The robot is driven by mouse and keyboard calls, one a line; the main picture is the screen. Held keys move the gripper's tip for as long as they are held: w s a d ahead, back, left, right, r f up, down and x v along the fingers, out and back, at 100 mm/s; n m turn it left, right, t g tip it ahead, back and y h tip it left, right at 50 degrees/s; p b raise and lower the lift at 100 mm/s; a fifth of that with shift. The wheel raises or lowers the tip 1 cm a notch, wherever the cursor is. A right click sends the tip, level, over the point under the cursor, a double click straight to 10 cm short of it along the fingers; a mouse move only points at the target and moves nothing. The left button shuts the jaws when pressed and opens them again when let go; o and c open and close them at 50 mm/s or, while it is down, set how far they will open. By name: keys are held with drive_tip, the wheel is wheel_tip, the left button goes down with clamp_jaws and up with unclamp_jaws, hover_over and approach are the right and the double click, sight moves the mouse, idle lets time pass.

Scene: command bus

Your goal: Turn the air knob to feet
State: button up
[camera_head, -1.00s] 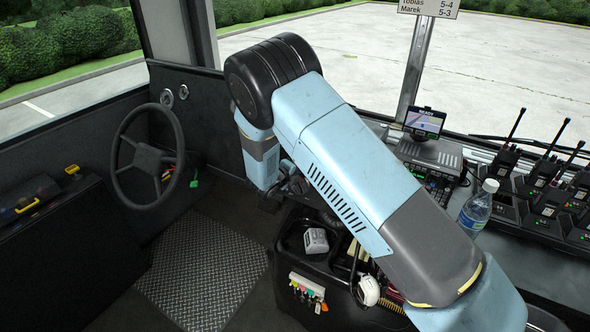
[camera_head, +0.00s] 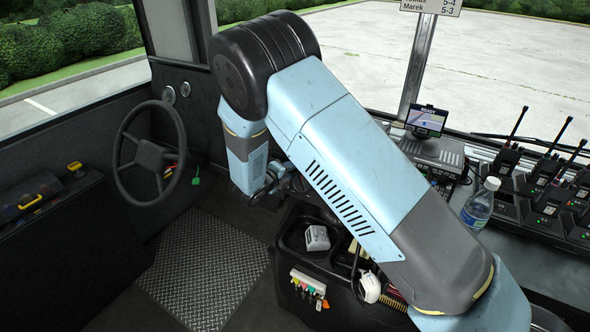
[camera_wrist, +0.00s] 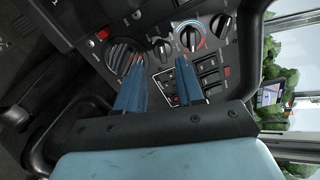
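In the wrist view a dark dash panel (camera_wrist: 150,25) carries several round knobs. A large knob (camera_wrist: 125,56) is at the left, partly behind a finger. A small knob (camera_wrist: 163,50) is in the middle. A knob with a red and blue ring (camera_wrist: 190,39) is to its right, and another knob (camera_wrist: 221,24) is at the upper right. I cannot read which is the air knob. My gripper (camera_wrist: 160,63) is open and empty. Its two blue fingers are apart, the left tip over the large knob, the right tip below the ringed knob. Contact cannot be told.
Switches (camera_wrist: 208,76) sit right of the fingers. In the head view are a steering wheel (camera_head: 148,156), a console with a small grey box (camera_head: 317,238), a screen (camera_head: 426,120), a water bottle (camera_head: 479,205) and several radios (camera_head: 545,172). The floor plate (camera_head: 205,265) is clear.

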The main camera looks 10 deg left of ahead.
drive_tip(key=v, duration=0.6)
drive_tip(key=shift+s, duration=0.1)
